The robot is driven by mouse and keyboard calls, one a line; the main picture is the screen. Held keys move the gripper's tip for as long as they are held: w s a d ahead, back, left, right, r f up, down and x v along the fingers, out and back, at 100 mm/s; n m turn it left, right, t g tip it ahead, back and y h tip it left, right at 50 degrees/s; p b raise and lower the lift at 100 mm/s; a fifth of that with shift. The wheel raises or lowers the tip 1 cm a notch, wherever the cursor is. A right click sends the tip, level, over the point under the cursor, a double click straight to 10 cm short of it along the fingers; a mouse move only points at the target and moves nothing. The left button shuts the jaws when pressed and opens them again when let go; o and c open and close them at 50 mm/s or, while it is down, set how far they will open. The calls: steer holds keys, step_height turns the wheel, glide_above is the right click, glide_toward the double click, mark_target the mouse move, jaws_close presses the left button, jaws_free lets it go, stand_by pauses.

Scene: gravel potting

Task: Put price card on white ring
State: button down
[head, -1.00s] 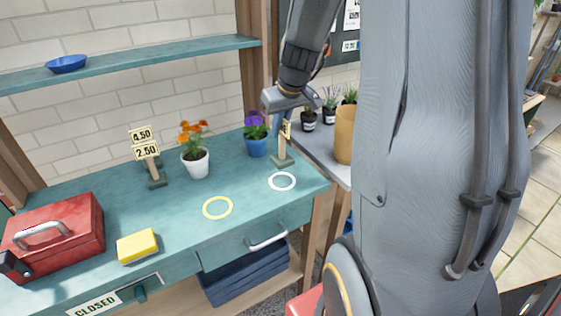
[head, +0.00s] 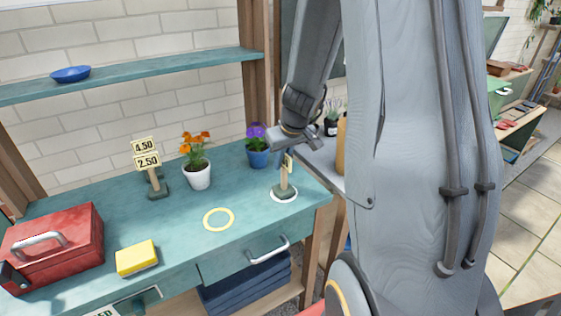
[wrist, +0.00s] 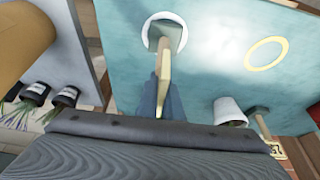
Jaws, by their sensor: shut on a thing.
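The price card (head: 285,178) is a wooden post with a dark green foot, upright at the right end of the teal counter. Its foot appears inside the white ring (head: 284,201); I cannot tell whether it touches the counter. My gripper (head: 287,158) is shut on the upper part of the card, above the ring. In the wrist view the card's post (wrist: 163,68) runs down to its foot, with the white ring (wrist: 183,42) showing around it. The card's face is mostly hidden by my gripper.
A yellow ring (head: 219,219) lies to the left. Two other price cards (head: 147,161), an orange flower pot (head: 197,175) and a purple flower pot (head: 258,154) stand behind. A red toolbox (head: 60,245) and yellow sponge (head: 137,257) are at the left.

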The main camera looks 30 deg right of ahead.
steer(key=c, duration=1.9)
jaws_free()
